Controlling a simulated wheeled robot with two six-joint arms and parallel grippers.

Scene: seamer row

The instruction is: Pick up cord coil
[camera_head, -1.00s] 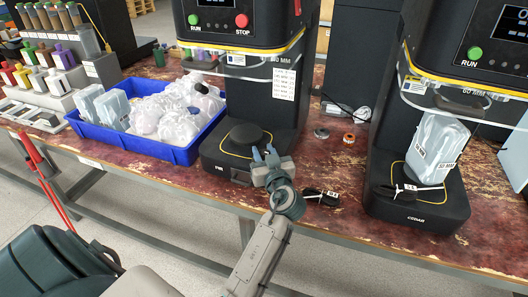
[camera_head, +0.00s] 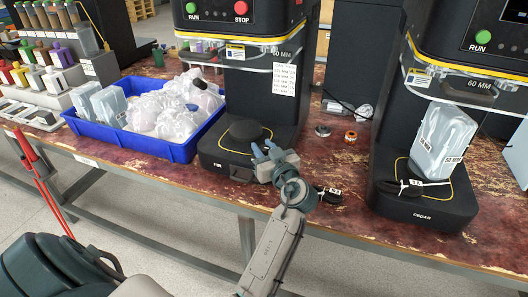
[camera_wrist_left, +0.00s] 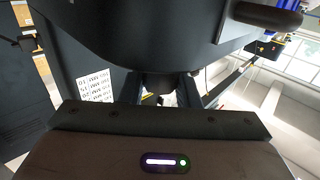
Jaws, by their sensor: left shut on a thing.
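A black cord coil with a white tag (camera_head: 328,194) lies on the red-brown worktop, just right of my left wrist and partly behind it. A second black coil with a white tag (camera_head: 400,188) lies on the base of the CEDAR machine, beside a clear pouch. My left gripper (camera_head: 264,150) is in front of the left machine's base, above and left of the coil on the worktop. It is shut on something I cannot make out. The wrist view shows the two dark fingers (camera_wrist_left: 160,92) pointing towards the machine. My right gripper is not in view.
The left machine (camera_head: 228,172) and the CEDAR machine (camera_head: 425,208) stand along the worktop. A blue tray (camera_head: 180,154) of clear pouches is at the left.

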